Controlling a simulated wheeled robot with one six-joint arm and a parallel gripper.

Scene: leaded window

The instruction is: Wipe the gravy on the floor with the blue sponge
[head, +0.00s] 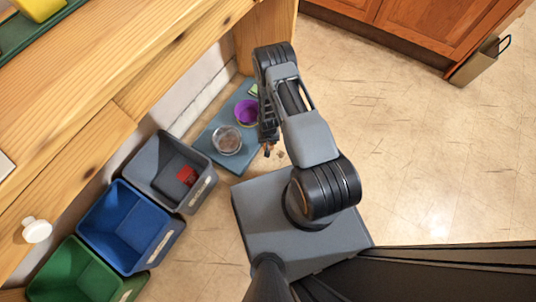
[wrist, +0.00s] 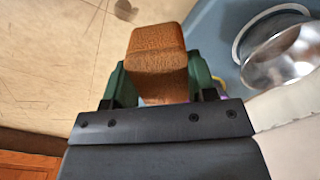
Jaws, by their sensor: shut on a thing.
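My gripper (head: 267,146) points down beside the blue-grey mat, low over the floor. In the wrist view my gripper (wrist: 158,85) is shut on an orange-brown, sponge-like block (wrist: 155,55), held between green fingers. The block is barely visible in the head view. I see no blue sponge in either view. A small brown spot on the floor, perhaps the gravy (wrist: 123,7), shows at the top of the wrist view, apart from the block. A small brown mark (head: 281,155) also shows beside my gripper in the head view.
The blue-grey mat (head: 214,131) holds a clear or metallic bowl (head: 228,139) and a purple bowl (head: 246,112). Grey (head: 143,168), blue (head: 98,212) and green (head: 62,278) bins stand along the wooden counter (head: 100,70). Open floor (head: 400,130) lies to the right, below wooden cabinets (head: 425,25).

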